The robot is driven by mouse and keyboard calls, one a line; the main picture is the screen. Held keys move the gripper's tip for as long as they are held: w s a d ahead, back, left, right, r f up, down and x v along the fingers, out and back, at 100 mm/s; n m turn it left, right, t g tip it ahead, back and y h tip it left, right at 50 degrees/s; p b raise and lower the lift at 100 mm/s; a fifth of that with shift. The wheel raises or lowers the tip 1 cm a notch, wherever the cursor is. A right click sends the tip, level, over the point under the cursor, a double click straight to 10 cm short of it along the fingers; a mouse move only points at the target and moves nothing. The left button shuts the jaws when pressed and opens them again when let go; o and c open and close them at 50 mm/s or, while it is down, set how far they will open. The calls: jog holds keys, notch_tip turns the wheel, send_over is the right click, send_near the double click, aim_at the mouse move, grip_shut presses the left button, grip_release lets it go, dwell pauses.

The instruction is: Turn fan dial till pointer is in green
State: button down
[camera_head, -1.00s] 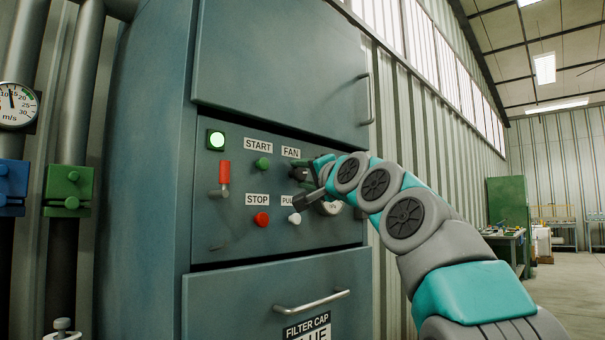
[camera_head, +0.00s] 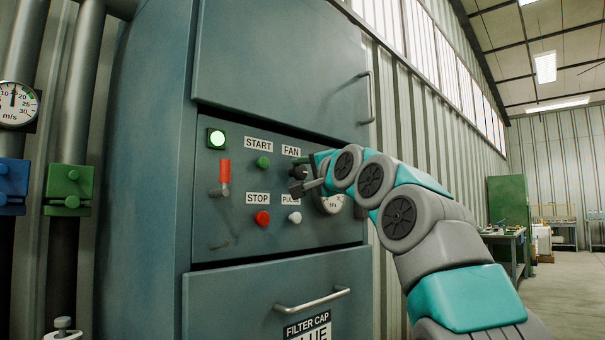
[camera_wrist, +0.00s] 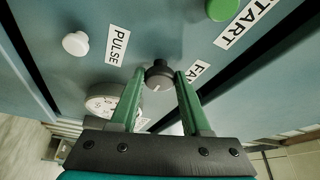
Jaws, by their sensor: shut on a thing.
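The black fan dial (camera_wrist: 158,75) is on the grey-blue panel under the FAN label and has a pale mark on its face. My gripper (camera_wrist: 159,80) has its two green fingers on either side of the dial, shut on it. In the head view, my gripper (camera_head: 308,185) partly covers the dial. The m/s gauge (camera_head: 14,104) on the left pipe has a green band at its upper right. Its pointer stands nearly upright, left of the green band. A second round gauge (camera_head: 330,204) is partly hidden behind my wrist; its pointer is unclear.
Close to the dial are the green START button (camera_head: 263,162), red STOP button (camera_head: 262,218) and white PULSE button (camera_head: 295,217). A red-handled lever (camera_head: 224,176) and lit green lamp (camera_head: 216,139) are further left. A drawer handle (camera_head: 312,299) sticks out below.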

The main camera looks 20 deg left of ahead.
jog(key=shift+c, duration=1.9)
grip_release()
jog(key=shift+s+d+f+b, duration=0.25)
jog(key=shift+d+b, duration=0.1)
jog(key=shift+b, duration=0.1)
jog(key=b+v, duration=0.3)
jog(key=v, duration=0.4)
jog(key=shift+r, duration=0.15)
